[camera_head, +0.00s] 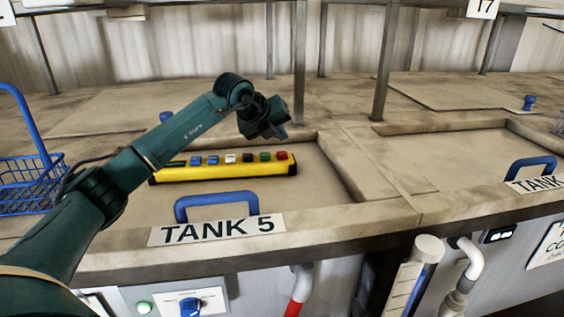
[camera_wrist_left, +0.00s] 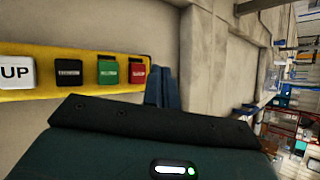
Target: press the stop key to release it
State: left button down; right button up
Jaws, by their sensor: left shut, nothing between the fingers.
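A yellow key box (camera_head: 225,172) lies across the Tank 5 lid, with a row of coloured keys on top. A red key (camera_head: 281,155) sits at its right end; it also shows in the left wrist view (camera_wrist_left: 138,73). Its small label is unreadable, and I cannot tell whether it is pressed in. My left gripper (camera_head: 283,134) is shut and empty, above and behind the right end of the box. In the left wrist view its fingertips (camera_wrist_left: 161,86) appear just right of the red key, apparently apart from it. My right gripper is not in view.
A blue handle (camera_head: 216,196) stands in front of the box, above the Tank 5 sign (camera_head: 217,230). A blue wire basket (camera_head: 28,186) is at the left. Upright metal posts (camera_head: 385,62) stand behind. The lid right of the box is clear.

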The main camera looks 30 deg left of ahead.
aim_at(280, 156)
pick_arm(q)
jog(key=shift+f+b, duration=0.4)
jog(key=shift+f, duration=0.7)
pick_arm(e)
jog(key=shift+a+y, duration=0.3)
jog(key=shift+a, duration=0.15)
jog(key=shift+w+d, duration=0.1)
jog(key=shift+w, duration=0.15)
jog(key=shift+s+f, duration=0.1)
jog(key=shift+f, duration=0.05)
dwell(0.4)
pick_arm(q)
jog(key=shift+f+b, duration=0.45)
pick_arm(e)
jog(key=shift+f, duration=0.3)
